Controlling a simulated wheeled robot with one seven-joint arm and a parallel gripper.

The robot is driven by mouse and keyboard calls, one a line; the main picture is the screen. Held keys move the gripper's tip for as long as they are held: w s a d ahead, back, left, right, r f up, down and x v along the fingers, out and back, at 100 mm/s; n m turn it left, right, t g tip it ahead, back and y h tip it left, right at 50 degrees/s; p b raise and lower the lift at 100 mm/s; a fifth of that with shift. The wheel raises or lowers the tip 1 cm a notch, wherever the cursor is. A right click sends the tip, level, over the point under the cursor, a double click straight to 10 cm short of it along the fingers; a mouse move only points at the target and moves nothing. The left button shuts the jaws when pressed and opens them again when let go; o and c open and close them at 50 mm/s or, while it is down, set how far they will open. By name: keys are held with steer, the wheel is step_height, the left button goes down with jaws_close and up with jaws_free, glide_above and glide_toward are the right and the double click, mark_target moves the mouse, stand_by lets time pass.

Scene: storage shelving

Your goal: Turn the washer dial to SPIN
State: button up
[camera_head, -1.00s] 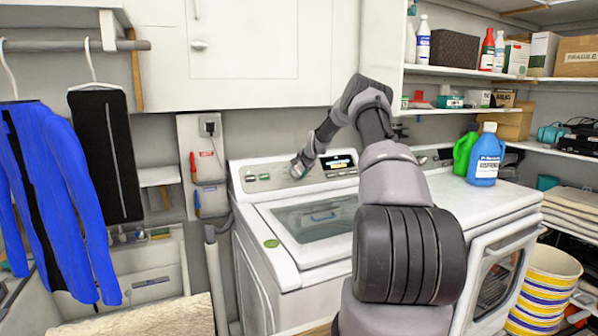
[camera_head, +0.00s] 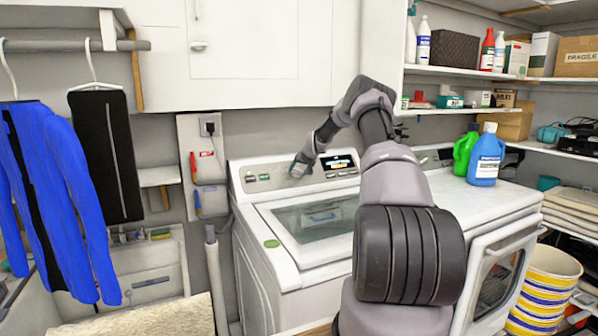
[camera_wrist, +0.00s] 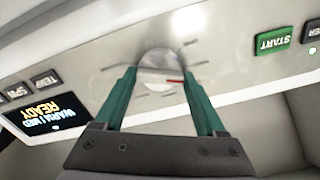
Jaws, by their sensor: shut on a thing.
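The washer (camera_head: 315,232) stands in the middle of the head view, with its control panel at the back. The silver round dial (camera_wrist: 160,62) is on that panel in the wrist view, with a red mark on its lower right side. My gripper (camera_wrist: 163,82) is shut on the dial, its two green fingers on either side. In the head view my gripper (camera_head: 299,166) reaches the panel and covers the dial. The panel's display (camera_wrist: 45,115) reads "WARM | MED READY", upside down in the wrist view. The labels around the dial are too blurred to read.
A green START button (camera_wrist: 272,42) lies right of the dial in the wrist view; TEMP and SPIN buttons lie left. A dryer (camera_head: 497,230) stands right of the washer, with green and blue bottles (camera_head: 486,158) on top. White cabinets (camera_head: 262,50) hang above.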

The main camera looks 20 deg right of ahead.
steer(key=n, duration=0.5)
steer(key=shift+n, duration=0.3)
steer(key=n, duration=0.4)
steer(key=shift+n, duration=0.4)
steer(key=o, duration=1.3)
steer(key=v, duration=1)
steer(key=shift+s+a+r, duration=0.1)
steer(key=shift+s+r, duration=0.15)
steer(key=shift+s, duration=0.1)
